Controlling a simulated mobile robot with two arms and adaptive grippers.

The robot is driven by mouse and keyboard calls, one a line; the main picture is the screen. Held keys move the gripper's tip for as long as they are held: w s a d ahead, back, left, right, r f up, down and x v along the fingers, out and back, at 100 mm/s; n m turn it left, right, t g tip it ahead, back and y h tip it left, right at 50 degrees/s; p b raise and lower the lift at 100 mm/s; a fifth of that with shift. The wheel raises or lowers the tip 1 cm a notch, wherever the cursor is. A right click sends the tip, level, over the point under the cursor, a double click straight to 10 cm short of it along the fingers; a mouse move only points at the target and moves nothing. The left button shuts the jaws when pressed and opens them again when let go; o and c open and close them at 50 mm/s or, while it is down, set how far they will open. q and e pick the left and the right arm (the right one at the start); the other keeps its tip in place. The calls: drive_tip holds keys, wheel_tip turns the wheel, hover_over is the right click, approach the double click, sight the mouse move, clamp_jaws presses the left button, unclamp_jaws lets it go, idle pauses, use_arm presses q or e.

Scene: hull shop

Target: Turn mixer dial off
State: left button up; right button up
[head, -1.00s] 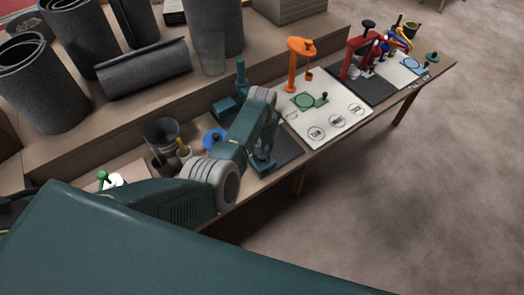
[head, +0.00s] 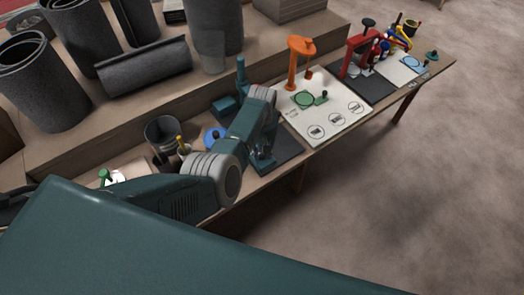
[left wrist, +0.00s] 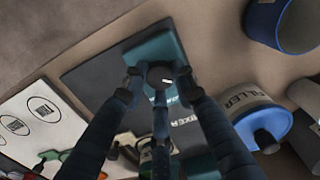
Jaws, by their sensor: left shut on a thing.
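The mixer dial (left wrist: 160,73) is a dark round knob with a small white mark, seen from above in the left wrist view. It sits on the teal base (left wrist: 153,48) of the mixer, on a dark mat. My left gripper (left wrist: 159,80) is shut on the dial, with fingers at its left and right sides and a third finger below it in the picture. In the head view the left gripper (head: 262,160) is low over the dark mat, and my arm hides the dial and part of the mixer. The mixer's teal upright (head: 240,73) shows behind the arm. My right gripper is not in view.
A white board (head: 325,115) with an orange stand (head: 292,72) lies to the right in the head view, with a red press (head: 352,50) beyond.

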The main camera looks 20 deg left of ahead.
sight(262, 154)
use_arm(q)
drive_tip(key=o, duration=1.2)
drive_tip(key=shift+c, duration=0.2)
drive_tip(key=shift+r, duration=0.1)
wheel_tip(262, 154, up, 12)
